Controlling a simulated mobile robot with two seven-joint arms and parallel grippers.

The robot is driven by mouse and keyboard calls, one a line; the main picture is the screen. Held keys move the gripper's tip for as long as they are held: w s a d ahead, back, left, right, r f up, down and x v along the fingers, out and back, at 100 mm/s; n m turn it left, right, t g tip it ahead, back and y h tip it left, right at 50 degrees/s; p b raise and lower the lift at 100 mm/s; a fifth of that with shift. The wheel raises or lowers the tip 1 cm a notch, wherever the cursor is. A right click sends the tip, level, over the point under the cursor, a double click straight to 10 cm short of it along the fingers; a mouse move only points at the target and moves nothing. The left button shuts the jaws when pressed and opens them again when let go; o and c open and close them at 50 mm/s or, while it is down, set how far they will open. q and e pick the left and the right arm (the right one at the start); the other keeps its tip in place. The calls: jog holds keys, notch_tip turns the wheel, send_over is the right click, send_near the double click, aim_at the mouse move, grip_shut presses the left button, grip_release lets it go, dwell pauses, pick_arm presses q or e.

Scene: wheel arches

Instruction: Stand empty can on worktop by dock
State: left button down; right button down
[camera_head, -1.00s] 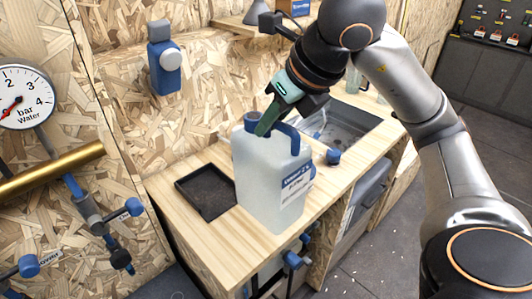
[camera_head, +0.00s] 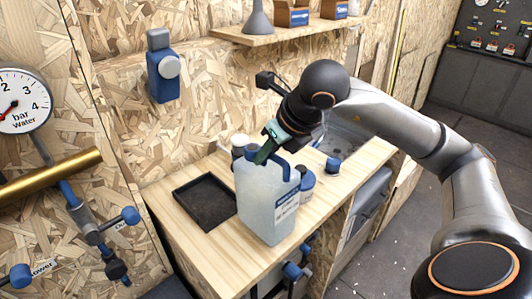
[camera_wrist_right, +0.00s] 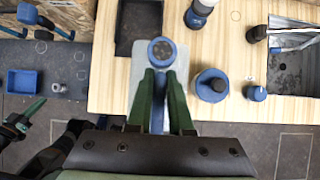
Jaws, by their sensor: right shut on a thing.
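The can (camera_head: 265,205) is a translucent white jerrycan with a blue cap and handle. It is upright over the front part of the wooden worktop (camera_head: 232,258), right of the black tray (camera_head: 207,203) that may be the dock. I cannot tell whether its base touches the wood. My right gripper (camera_head: 268,150) is shut on the can's blue handle from above. In the right wrist view the green fingers close around the handle just below the round cap (camera_wrist_right: 162,50). What seems to be my left gripper (camera_wrist_right: 22,120) shows small at the left edge there; its jaws are unclear.
Bottles stand behind and beside the can, one with a blue cap (camera_wrist_right: 210,85). A small blue-capped item (camera_head: 333,165) stands near the sink (camera_head: 348,140). A shelf (camera_head: 290,32) with a funnel and boxes is above. Blue-handled valves (camera_head: 295,272) stick out below the front edge.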

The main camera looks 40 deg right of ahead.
jog(key=shift+f, duration=0.1)
jog(key=c, duration=1.3)
grip_release()
jog(key=shift+f, duration=0.1)
jog(key=o, duration=0.5)
jog(key=shift+r, duration=0.3)
jog(key=p+v, duration=0.1)
jog(key=v, duration=1)
jog(key=shift+r, duration=0.2)
jog(key=shift+s+r, duration=0.2)
jog(key=shift+s, duration=0.05)
